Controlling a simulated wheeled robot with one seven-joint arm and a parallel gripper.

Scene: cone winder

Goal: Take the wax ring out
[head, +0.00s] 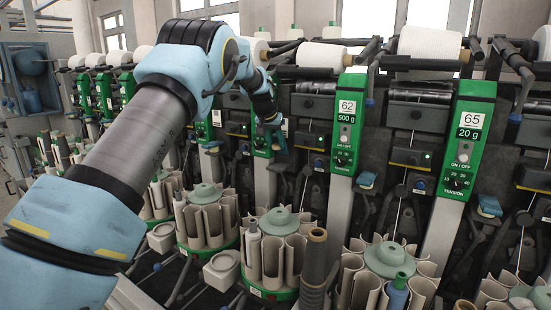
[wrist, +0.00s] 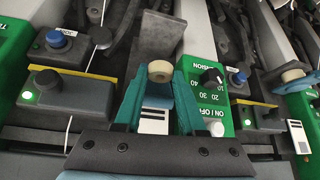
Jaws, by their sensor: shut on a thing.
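The wax ring (wrist: 160,69) is a small cream disc with a dark centre hole. It sits between the tips of the two teal fingers of my gripper (wrist: 159,76) in the wrist view. My gripper is shut on it, in front of a grey metal bracket (wrist: 163,38). I cannot tell whether the ring is still on its seat. In the head view my gripper (head: 274,138) is small and partly hidden by my arm, beside a green winding unit, and the ring cannot be made out there.
A green tension panel (wrist: 208,92) with a black knob stands close right of my fingers. Another cream ring (wrist: 291,76) sits at the neighbouring unit. A blue button (wrist: 57,39) is at left. Below in the head view stand bobbin magazines (head: 270,250) and a brown tube (head: 315,262).

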